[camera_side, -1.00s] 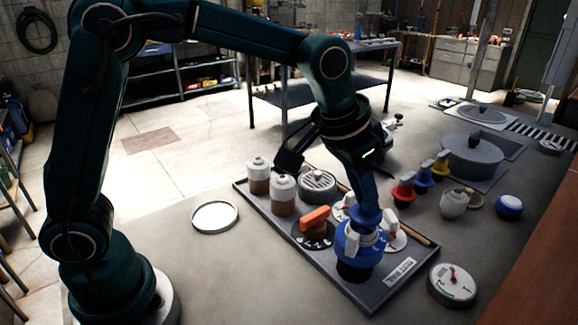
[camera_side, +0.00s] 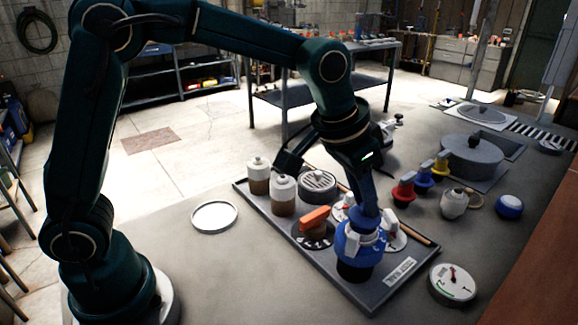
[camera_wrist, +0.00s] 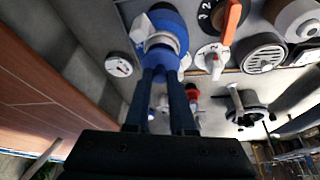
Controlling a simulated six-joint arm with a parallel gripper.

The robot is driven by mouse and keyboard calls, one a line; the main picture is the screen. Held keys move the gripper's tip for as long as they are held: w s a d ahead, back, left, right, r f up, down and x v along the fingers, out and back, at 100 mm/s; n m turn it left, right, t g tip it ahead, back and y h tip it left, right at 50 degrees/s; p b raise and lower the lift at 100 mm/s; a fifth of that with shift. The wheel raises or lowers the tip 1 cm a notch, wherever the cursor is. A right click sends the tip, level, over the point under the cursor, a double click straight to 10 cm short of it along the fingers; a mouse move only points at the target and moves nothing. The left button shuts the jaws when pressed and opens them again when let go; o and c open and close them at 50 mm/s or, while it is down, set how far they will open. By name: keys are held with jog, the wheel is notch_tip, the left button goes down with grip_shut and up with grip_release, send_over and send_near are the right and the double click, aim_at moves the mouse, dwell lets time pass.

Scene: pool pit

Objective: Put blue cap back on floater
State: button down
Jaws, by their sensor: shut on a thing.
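The floater (camera_side: 350,243) is blue with white clips and a dark lower part. It stands upright at the near end of the grey tray in the side view. In the wrist view, its blue body (camera_wrist: 168,22) lies just beyond my fingertips. My gripper (camera_side: 368,212) points down over the floater and is shut on the blue cap (camera_side: 367,223), at the floater's top. My gripper also shows in the wrist view (camera_wrist: 163,66), where its fingers hide much of the cap. I cannot tell whether the cap is fully seated.
The grey tray (camera_side: 388,291) also holds an orange-handled dial (camera_side: 314,219), a round grille (camera_side: 318,184) and two white-topped jars (camera_side: 283,194). A round gauge (camera_side: 452,284) lies to the right. Red, blue and yellow valves (camera_side: 403,192) stand behind.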

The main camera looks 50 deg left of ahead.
jog(key=shift+f, duration=0.2)
dwell(0.3)
jog(key=shift+f, duration=0.3)
jog(key=shift+f, duration=0.3)
dwell(0.9)
jog(key=c, duration=0.7)
grip_release()
jog(key=shift+o, duration=0.4)
jog(key=shift+o, duration=0.5)
jog(key=shift+r, duration=0.15)
jog(key=shift+r, duration=2.35)
